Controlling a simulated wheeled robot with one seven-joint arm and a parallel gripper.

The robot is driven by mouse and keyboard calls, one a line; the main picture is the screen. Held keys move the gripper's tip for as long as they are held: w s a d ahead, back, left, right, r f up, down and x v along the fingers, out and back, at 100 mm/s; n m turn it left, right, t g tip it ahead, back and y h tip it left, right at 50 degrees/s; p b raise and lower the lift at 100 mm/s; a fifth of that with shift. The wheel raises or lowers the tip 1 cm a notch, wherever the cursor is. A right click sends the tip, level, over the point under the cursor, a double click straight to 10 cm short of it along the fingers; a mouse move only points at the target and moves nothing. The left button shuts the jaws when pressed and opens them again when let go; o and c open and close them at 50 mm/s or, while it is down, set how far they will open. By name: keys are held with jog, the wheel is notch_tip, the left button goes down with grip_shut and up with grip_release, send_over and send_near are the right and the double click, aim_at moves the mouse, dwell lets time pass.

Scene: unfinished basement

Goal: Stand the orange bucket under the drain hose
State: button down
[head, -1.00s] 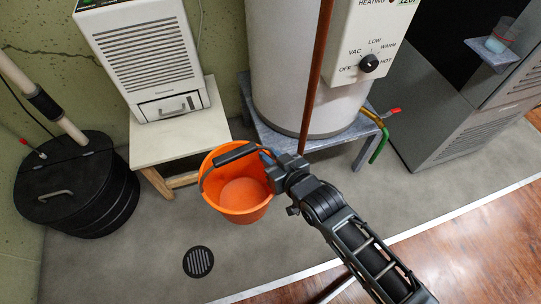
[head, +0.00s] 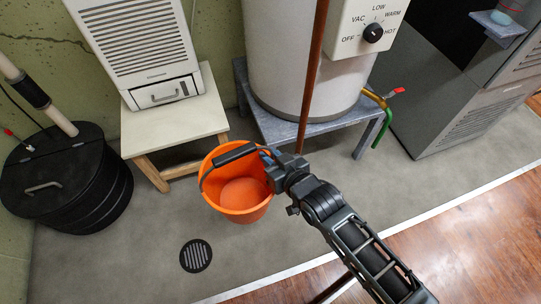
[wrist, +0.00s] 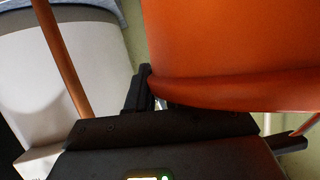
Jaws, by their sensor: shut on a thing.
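The orange bucket (head: 252,195) hangs or stands upright, open top up, in front of the white side table in the head view; I cannot tell whether its base touches the floor. My gripper (head: 268,162) is shut on its handle, by the right end of the black grip (head: 235,153). In the wrist view the bucket's orange wall (wrist: 230,45) fills the upper right, close to my gripper (wrist: 210,118). The green drain hose (head: 382,130) hangs from a brass valve with a red lever (head: 396,91), right of the bucket and farther back.
The white water heater (head: 295,60) stands on a grey stand (head: 310,130), with a copper pipe (head: 313,75) in front. A white side table (head: 175,130) bears a dehumidifier (head: 140,50). A black lidded sump (head: 65,180) is left. Floor between bucket and hose is clear; a drain grate (head: 196,256) lies in front.

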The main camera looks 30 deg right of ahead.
notch_tip(320, 180, down, 19)
jog(key=b, duration=1.7)
jog(key=shift+r, duration=0.1)
